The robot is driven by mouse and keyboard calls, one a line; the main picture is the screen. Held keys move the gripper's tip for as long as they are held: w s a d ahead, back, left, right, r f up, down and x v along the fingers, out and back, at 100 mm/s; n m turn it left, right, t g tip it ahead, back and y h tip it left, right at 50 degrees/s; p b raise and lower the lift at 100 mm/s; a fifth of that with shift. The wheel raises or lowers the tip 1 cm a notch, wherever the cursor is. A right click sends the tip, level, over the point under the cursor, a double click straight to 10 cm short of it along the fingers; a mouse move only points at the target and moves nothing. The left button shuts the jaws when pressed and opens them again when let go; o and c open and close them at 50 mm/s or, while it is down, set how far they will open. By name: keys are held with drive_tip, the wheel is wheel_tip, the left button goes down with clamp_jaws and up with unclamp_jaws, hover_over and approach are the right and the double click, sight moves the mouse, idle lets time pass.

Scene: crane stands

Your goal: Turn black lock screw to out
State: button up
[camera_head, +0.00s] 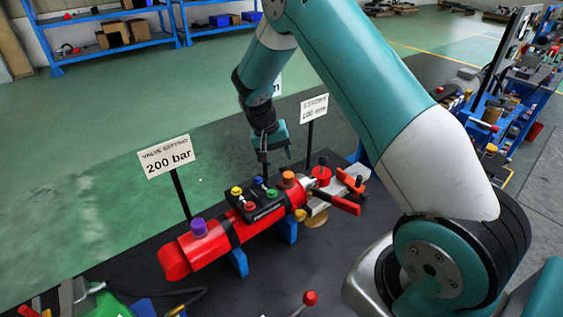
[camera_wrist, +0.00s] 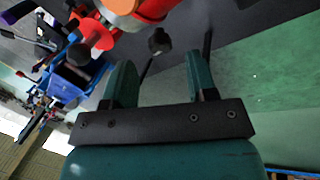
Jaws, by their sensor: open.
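A small black knob, which looks like the black lock screw (camera_wrist: 160,42), shows in the wrist view between the lines of my two fingers, nearer the left one. It sits beside the red cylinder (camera_wrist: 150,10). My gripper (camera_wrist: 178,52) is open and nothing is between its fingers. I cannot make out the black screw in the head view. Whether a finger touches the screw is unclear.
The black box with coloured buttons (camera_head: 260,205) sits on the cylinder. An orange knob (camera_head: 288,179), a red knob (camera_head: 322,162) and a red lever (camera_head: 345,205) are to its right. Sign posts (camera_head: 181,195) stand behind. Blue stands (camera_head: 238,262) support the cylinder.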

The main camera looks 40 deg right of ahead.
sight(283, 167)
drive_tip(key=shift+p+x, duration=0.5)
drive_tip(key=shift+x, duration=1.65)
drive_tip(key=c, duration=0.9)
